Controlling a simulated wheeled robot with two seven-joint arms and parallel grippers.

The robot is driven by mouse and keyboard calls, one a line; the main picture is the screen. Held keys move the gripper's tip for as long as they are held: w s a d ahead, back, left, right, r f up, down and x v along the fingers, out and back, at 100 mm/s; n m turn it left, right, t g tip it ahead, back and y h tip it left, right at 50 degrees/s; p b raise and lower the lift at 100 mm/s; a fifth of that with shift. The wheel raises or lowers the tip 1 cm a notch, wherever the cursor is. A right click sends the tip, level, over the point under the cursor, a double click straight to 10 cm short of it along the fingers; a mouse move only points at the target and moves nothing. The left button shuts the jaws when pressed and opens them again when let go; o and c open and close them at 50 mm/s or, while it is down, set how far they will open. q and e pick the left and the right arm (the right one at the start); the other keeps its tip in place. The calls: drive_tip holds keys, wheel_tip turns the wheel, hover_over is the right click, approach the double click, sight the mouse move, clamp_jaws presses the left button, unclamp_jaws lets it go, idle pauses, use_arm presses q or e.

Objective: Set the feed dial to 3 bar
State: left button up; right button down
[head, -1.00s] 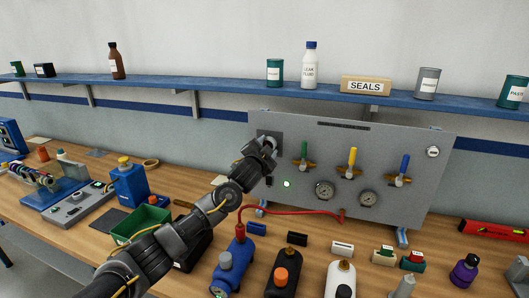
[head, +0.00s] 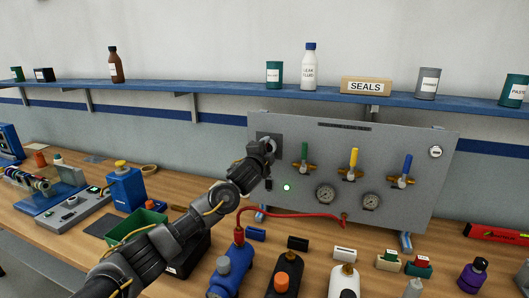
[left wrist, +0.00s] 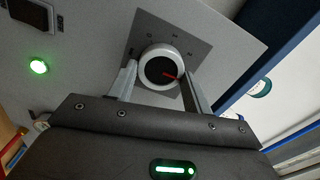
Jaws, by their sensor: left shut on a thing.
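The feed dial (left wrist: 161,68) shows in the left wrist view as a round knob with a white rim, a dark face and a red pointer. In the head view my left gripper (head: 268,148) is at the upper left of the grey panel (head: 330,140) and hides most of the dial. My right gripper is not in view.
A red hose (head: 300,215) and several bottles stand in front. A blue shelf (head: 220,88) runs above.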

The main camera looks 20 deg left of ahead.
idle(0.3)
use_arm(q)
drive_tip(key=o, duration=1)
drive_tip(key=s+b, duration=0.1)
drive_tip(key=s, duration=0.2)
drive_tip(key=s+b, duration=0.1)
drive_tip(key=s, duration=0.3)
drive_tip(key=s+b, duration=0.1)
drive_tip(key=s, duration=0.2)
drive_tip(key=shift+s+a+b, duration=0.3)
drive_tip(key=shift+s+a, duration=0.05)
drive_tip(key=shift+s, duration=0.05)
